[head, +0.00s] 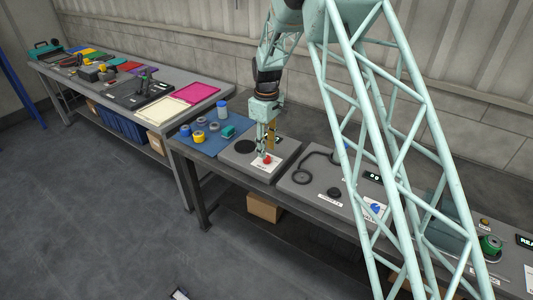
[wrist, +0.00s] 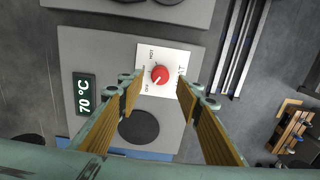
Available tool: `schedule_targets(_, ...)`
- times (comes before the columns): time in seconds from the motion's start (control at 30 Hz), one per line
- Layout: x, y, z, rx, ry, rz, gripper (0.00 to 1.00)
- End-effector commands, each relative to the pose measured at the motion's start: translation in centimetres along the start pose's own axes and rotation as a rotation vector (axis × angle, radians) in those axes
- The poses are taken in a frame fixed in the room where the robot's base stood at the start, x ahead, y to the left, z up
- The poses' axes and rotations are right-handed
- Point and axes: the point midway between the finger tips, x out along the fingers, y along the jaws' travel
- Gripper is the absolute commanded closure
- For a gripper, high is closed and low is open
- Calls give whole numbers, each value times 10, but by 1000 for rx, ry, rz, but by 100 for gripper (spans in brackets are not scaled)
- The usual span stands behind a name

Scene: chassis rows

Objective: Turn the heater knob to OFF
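The red heater knob (wrist: 160,74) sits on a white label plate (wrist: 177,54) on a grey heater panel (wrist: 92,48). The plate reads HOT at the upper left and OFF at the lower left of the knob in the wrist view. The knob's pointer is too small to read surely. The display (wrist: 84,94) beside it shows 70 °C. My gripper (wrist: 161,86) points down at the panel, its two fingers apart on either side of the knob, with nothing seen between them but the knob. In the head view the knob (head: 267,159) shows just below my gripper (head: 265,150); contact cannot be told.
A round dark plate (wrist: 138,127) lies on the same panel. A blue mat (head: 196,142) with small parts is to the left in the head view. Another panel with a black cable (head: 312,160) and a dark knob (head: 334,193) is to the right.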

Motion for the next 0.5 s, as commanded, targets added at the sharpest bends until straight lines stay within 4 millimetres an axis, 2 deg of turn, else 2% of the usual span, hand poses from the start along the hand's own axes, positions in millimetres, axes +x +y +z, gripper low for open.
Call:
schedule_targets(0.3, -48, 0, 0, 0, 1, 1, 68)
schedule_targets(0.5, -70, 0, 0, 0, 1, 1, 68)
